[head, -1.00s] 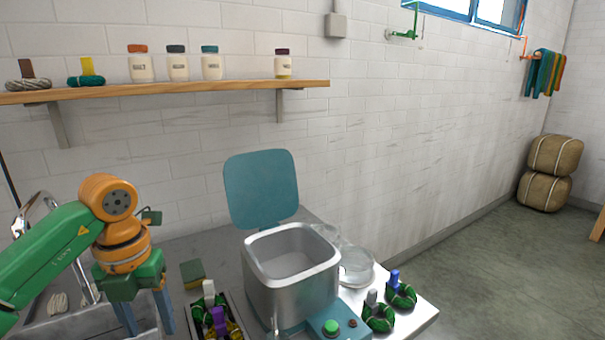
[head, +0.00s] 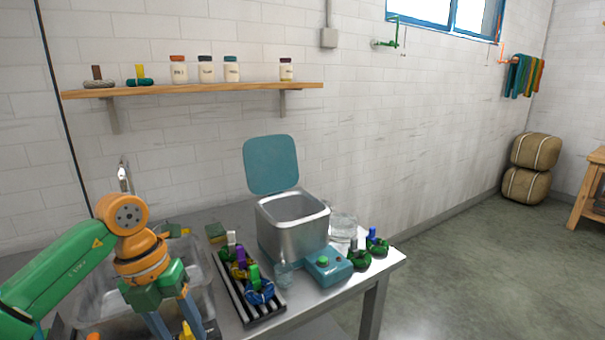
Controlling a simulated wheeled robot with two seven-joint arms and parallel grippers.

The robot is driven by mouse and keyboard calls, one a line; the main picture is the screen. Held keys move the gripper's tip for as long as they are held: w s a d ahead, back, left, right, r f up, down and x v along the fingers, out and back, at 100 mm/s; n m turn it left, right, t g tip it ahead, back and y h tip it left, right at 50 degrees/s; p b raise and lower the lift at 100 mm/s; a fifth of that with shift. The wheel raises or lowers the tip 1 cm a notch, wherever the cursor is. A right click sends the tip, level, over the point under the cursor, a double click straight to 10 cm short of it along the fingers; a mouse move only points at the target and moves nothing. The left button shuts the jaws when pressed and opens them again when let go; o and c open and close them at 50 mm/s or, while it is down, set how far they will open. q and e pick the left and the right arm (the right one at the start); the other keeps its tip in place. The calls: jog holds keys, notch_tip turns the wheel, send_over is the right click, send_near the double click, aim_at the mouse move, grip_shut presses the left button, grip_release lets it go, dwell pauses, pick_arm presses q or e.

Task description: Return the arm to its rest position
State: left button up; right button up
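My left arm (head: 65,277) comes in from the left, green and orange, and bends down over the sink. Its gripper (head: 178,328) points down with its two blue-grey fingers apart, so it is open. No skein shows between the fingers, though their tips are near the bottom edge of the picture. A small orange thing (head: 186,331) shows near the fingertips; I cannot tell what it is. My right arm and gripper are not in view.
The metal sink (head: 207,300) lies under the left arm. Floor at right is clear.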

pick_arm(q)
jog(key=w+d+f+n+t+h, duration=0.1)
jog(key=w+d+f+n+h, duration=0.15)
jog(key=d+h, duration=0.5)
jog(key=w+d+f+n+t+h, duration=0.15)
jog(key=d+f+h, duration=0.3)
jog(key=d, duration=0.55)
jog(key=w+a+f+n+t+y, duration=0.25)
jog(key=a+f+n+t, duration=0.2)
jog(key=f+n, duration=0.45)
jog(key=w+a+f+n+t+y, duration=0.2)
jog(key=a+f+n+t+y, duration=0.1)
jog(key=f+n+t, duration=0.4)
jog(key=s+a+f+n+g+y, duration=0.3)
jog(key=s+a+f+n+y, duration=0.15)
jog(key=s+f, duration=0.55)
jog(key=s+a+f+n+g+y, duration=0.3)
jog(key=s+a+f+n, duration=0.15)
jog(key=s+f, duration=0.6)
jog(key=s+f+n+g, duration=0.1)
jog(key=s+f+g, duration=0.2)
jog(key=s, duration=0.7)
jog(key=s+f+n+g+y, duration=0.1)
jog(key=s+f+n+g, duration=0.1)
jog(key=s, duration=0.8)
notch_tip(320, 180, down, 3)
jog(key=shift+s+a+r+n+g, duration=0.2)
jog(key=shift+s+a+n+g, duration=0.1)
jog(key=shift+g, duration=0.6)
jog(key=shift+d, duration=0.1)
